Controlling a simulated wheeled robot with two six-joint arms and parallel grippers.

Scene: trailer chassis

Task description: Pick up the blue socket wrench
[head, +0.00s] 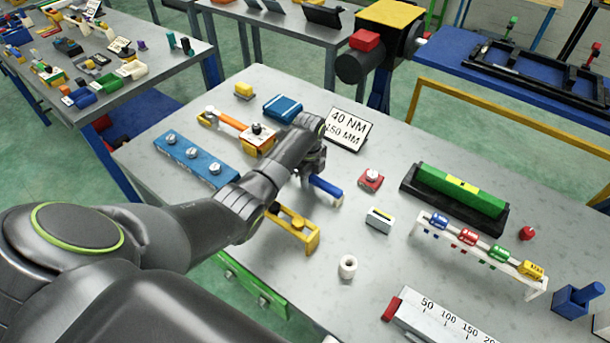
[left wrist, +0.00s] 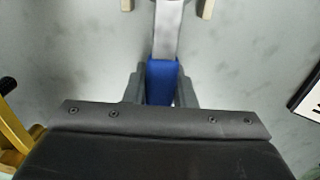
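The blue socket wrench (head: 326,187) lies low over the grey table, near its middle, with its blue handle toward my left gripper. In the left wrist view its blue handle (left wrist: 161,82) runs between my fingers, and a grey metal shaft extends away toward the top edge. My left gripper (head: 313,172) is over the handle. In the left wrist view both dark fingers (left wrist: 162,90) lie close against the handle's sides, and the gripper appears shut on it. The handle's near end is hidden by the gripper body. My right gripper is not in view.
A yellow bracket (head: 297,230) stands close to the left arm. A blue block with knobs (head: 195,160) and an orange-handled tool (head: 232,125) lie left. A "40 NM 150 MM" sign (head: 347,129) stands behind. A white rack (head: 480,250) and green bar (head: 460,190) are right.

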